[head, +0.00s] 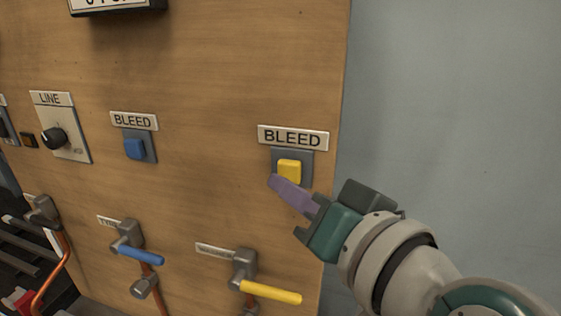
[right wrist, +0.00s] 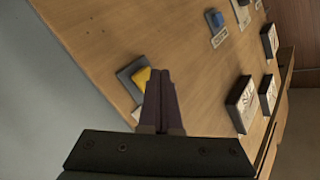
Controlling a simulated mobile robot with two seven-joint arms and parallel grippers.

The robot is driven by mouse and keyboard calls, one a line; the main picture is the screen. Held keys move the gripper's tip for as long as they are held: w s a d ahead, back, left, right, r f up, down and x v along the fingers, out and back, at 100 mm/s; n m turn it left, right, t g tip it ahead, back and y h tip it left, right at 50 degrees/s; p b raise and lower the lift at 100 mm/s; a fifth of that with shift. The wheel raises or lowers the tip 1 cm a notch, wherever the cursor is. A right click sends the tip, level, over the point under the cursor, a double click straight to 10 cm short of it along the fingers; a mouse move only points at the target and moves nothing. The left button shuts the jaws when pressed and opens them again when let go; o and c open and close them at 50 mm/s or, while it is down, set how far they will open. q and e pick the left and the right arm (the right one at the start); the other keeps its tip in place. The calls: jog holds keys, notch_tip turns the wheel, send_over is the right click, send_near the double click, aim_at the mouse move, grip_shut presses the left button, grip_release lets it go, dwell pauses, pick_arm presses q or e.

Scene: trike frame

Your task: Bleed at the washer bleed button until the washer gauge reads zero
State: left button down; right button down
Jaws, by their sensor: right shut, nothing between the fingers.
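A yellow bleed button (head: 289,170) sits on a grey plate under a BLEED label (head: 293,138) near the right edge of the wooden panel. A blue bleed button (head: 134,148) with its own BLEED label is further left. My right gripper (head: 272,181) is shut and empty, its purple fingertips just below and left of the yellow button. In the right wrist view the shut fingers (right wrist: 160,73) partly cover the yellow button (right wrist: 141,78). I cannot tell whether they touch it. No gauge face is readable, and which button is the washer's is not legible. My left gripper is out of view.
Below the buttons are a blue-handled valve (head: 140,254) and a yellow-handled valve (head: 270,291) on copper pipes. A LINE knob (head: 54,138) is at left. Dark boxes (right wrist: 242,103) stand out from the panel in the right wrist view. The grey wall at right is bare.

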jog(key=shift+w+d, duration=0.1)
jog(key=shift+w, duration=0.25)
jog(key=shift+w, duration=0.15)
dwell(0.3)
jog(key=shift+w+d, duration=0.2)
jog(key=shift+w, duration=0.15)
dwell(0.5)
dwell(0.9)
dwell(0.9)
dwell(0.8)
